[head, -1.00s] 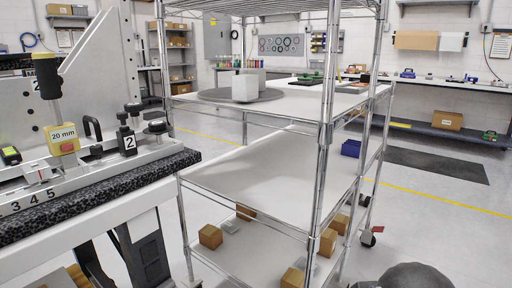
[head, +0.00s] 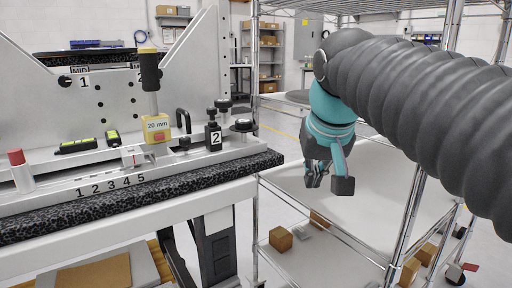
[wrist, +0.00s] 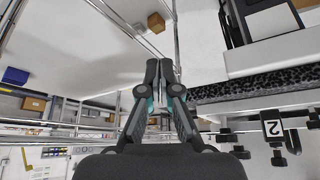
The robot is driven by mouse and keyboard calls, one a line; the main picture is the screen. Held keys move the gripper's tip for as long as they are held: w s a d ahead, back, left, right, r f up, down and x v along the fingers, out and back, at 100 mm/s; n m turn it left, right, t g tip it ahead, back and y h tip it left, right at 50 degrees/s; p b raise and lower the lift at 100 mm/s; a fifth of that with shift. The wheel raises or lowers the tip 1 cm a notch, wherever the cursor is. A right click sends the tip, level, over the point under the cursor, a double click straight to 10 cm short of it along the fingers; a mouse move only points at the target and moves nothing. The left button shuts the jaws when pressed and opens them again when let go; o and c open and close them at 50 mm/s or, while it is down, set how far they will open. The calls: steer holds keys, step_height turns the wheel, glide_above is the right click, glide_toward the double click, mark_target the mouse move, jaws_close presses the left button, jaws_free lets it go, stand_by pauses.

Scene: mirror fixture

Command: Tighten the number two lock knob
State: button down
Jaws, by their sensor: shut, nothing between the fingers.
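The number two lock knob is a black knob (head: 212,112) on a dark block, above a white "2" label (head: 215,138), at the right end of the fixture's rail. In the wrist view the "2" label (wrist: 272,128) shows at lower right among several black knobs; which is the lock knob is unclear there. My gripper (head: 328,182) is to the right of the fixture, apart from it, over the wire rack. In the wrist view my gripper (wrist: 158,72) has its fingertips together with nothing between them.
A yellow 20 mm block (head: 157,128) with a black-handled tool stands left of the knob, beside a black handle (head: 183,120). More black knobs (head: 242,125) sit just right of the label. The wire rack's post (head: 408,225) stands close to my arm.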

steer(key=w+a+r, duration=0.5)
steer(key=w+r, duration=0.1)
steer(key=r, duration=0.2)
glide_toward(244, 131)
steer(key=shift+w+d, duration=0.7)
steer(key=shift+d, duration=0.1)
step_height(244, 131, down, 5)
steer(key=b, duration=0.4)
steer(key=shift+f, duration=0.15)
steer(key=shift+w+a+p, duration=0.15)
steer(key=shift+p, duration=0.15)
steer(key=shift+a+p, duration=0.55)
steer(key=shift+p, duration=0.2)
steer(key=shift+a+p, duration=0.75)
steer(key=shift+p, duration=0.2)
steer(key=shift+s, duration=0.25)
